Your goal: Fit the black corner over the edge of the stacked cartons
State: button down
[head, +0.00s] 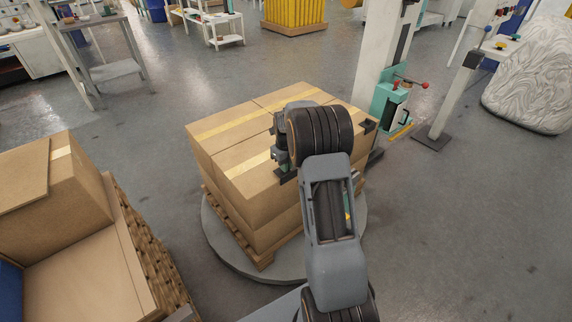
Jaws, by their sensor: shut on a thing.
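The stacked cartons (240,185) are brown boxes with yellowish tape, standing on a wooden pallet in the head view. My gripper (280,158) is over the top of the stack, left of my dark wrist, and is mostly seen from behind. It is shut on a small dark piece, which looks like the black corner (287,176), close to the front top edge of the cartons. Whether the piece touches the carton cannot be told. Another dark angular piece (369,126) shows at the right top corner of the stack. My arm hides the stack's front right side.
The pallet (264,258) stands on a round grey turntable (222,238). A white column with a teal machine carriage (385,102) rises behind right. More cartons (75,190) stand at the left. Open floor lies to the right.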

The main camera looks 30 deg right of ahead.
jog(key=shift+f, duration=0.3)
jog(key=c, duration=0.7)
grip_release()
jog(key=shift+r, duration=0.1)
jog(key=shift+r+p, duration=3)
jog(key=shift+r, duration=0.95)
notch_tip(320, 180, up, 14)
jog(key=p, duration=0.1)
jog(key=shift+f+p, duration=0.15)
jog(key=shift+p, duration=0.15)
